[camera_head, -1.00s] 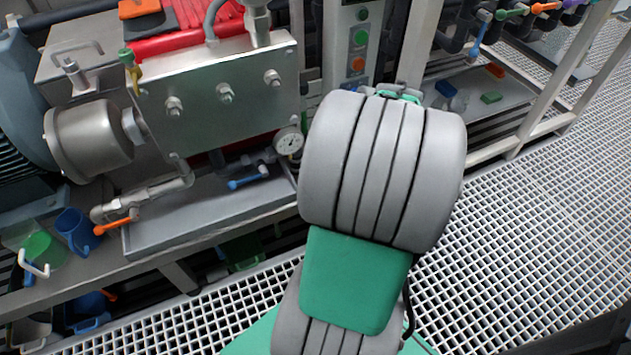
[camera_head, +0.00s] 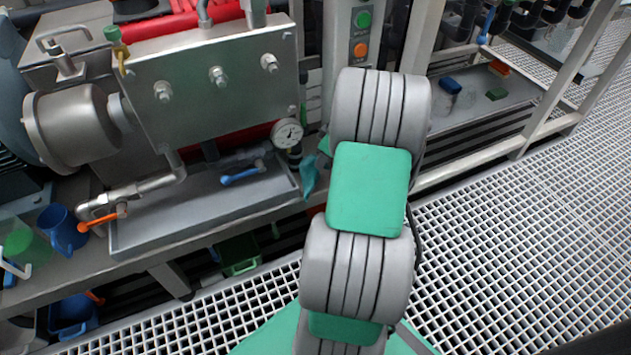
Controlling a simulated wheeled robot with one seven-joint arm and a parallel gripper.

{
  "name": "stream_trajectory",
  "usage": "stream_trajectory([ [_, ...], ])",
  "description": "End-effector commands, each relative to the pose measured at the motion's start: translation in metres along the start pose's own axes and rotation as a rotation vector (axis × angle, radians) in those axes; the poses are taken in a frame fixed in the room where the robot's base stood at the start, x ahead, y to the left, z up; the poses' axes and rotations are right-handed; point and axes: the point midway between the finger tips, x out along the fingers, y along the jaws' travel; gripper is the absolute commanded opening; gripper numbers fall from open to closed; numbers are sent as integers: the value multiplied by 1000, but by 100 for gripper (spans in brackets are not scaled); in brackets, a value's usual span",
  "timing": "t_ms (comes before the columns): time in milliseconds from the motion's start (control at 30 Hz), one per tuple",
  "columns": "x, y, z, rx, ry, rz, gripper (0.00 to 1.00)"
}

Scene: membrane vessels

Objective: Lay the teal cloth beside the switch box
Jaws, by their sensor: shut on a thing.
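The switch box (camera_head: 342,45) is a grey upright panel with a green button and an orange button, at the top centre behind my arm. A small piece of teal cloth (camera_head: 309,176) shows just left of my arm, below the pressure gauge and by the tray's right end. It looks as if it hangs there, with part of it hidden behind my arm. My gripper is hidden behind my own arm links, so I cannot see its fingers or its contact with the cloth.
A steel block (camera_head: 215,90) with a gauge (camera_head: 287,132) stands over a grey tray (camera_head: 205,212) at left. A blue jug (camera_head: 62,230) stands on the left shelf. A lower shelf (camera_head: 480,105) at right holds small blue, orange and green blocks. Grating floor lies at right.

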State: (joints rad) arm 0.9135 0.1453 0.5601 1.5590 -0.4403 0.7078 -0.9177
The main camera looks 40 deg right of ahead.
Motion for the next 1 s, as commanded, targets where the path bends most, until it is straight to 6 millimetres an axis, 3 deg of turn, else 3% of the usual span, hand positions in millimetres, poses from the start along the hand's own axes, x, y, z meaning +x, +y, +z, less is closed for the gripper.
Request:
stream_trajectory([
  [167, -1, 0, 0, 0, 0, 0, 0],
  [200, -1, 0, 0, 0, 0, 0, 12],
  [800, -1, 0, 0, 0, 0, 1, 61],
  [867, -1, 0, 0, 0, 0, 1, 66],
  [1000, -1, 0, 0, 0, 0, 1, 66],
])
